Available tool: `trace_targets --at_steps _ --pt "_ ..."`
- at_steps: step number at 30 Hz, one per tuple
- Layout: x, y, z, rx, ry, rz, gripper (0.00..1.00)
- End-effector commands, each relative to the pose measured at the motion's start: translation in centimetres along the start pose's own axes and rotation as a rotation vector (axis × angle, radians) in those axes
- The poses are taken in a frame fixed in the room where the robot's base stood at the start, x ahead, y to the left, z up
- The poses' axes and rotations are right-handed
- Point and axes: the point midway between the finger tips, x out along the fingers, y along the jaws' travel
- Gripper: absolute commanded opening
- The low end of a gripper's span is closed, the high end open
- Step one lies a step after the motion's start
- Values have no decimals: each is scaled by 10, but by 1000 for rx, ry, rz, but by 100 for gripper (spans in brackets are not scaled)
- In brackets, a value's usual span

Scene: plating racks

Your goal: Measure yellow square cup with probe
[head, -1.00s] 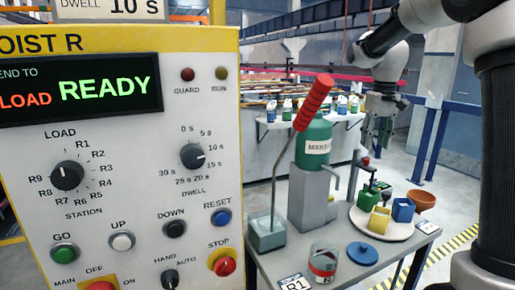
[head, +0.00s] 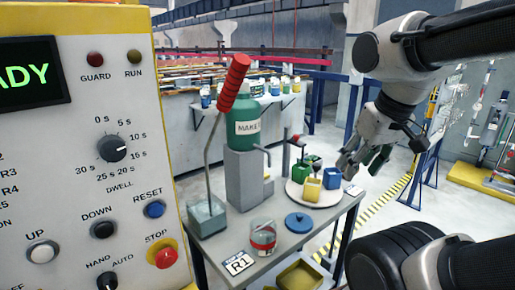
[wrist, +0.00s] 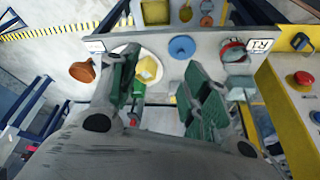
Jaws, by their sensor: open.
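The yellow square cup (head: 312,189) stands at the front of a round white plate (head: 293,196) on the grey table, beside a blue square cup (head: 333,178) and a green one (head: 300,173). My gripper (head: 362,166) is open and empty, above the table's right side and right of the cups. In the wrist view the yellow cup (wrist: 147,69) shows between the two green-padded fingers, nearer the left one, apart from them. A small red-topped item (head: 296,139) stands behind the cups; I cannot tell whether it is the probe.
A terracotta bowl (wrist: 83,70) is left in the wrist view. The control panel (head: 90,150) blocks the left.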

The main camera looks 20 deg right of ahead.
Motion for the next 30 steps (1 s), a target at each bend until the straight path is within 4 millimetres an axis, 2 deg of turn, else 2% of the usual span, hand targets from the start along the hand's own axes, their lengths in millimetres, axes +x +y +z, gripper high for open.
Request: trace_targets --at_steps 5,8,11,15,22,25,27,30 --pt "17 4 1 16 -83 6 47" --pt "32 8 -15 34 -165 11 47" --pt "50 14 -43 54 -247 15 47" --pt "82 26 -91 83 -340 19 47" --pt "135 44 -161 118 -416 23 47" --pt "144 48 -189 123 -405 25 47" --pt "137 49 -204 125 -377 26 47" --pt "141 49 -205 128 -376 27 47"
